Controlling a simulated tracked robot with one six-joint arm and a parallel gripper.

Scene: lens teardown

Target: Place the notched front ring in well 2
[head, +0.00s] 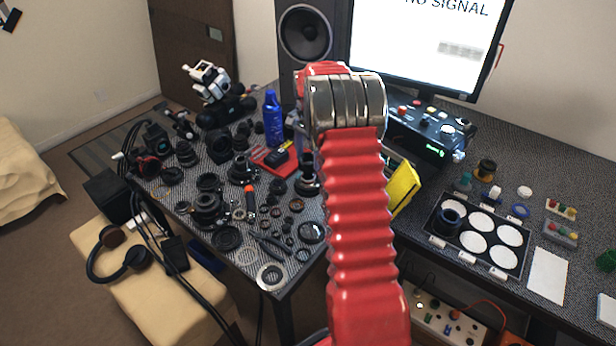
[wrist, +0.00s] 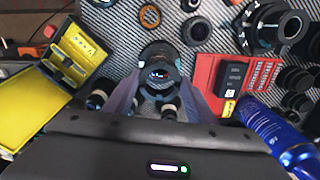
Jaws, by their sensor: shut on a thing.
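In the wrist view my gripper (wrist: 160,88) is shut on a dark round part (wrist: 159,56), which I take for the notched front ring. Its notches cannot be made out. A dark round body with a shiny centre shows right by it, and I cannot tell whether they touch. In the head view my red arm hides the gripper and the ring. The well tray (head: 491,239) lies on the right-hand desk, a dark frame with several white round wells. A black cylindrical part (head: 446,221) stands at its left end; the other wells look empty. No well numbers are readable.
Many black lens parts and loose rings cover the left desk. A blue bottle (head: 272,118), a red tray (wrist: 206,82) and a yellow box (head: 402,187) stand close around my gripper. A control box (head: 432,135) stands behind. A white sheet (head: 547,274) lies right of the well tray.

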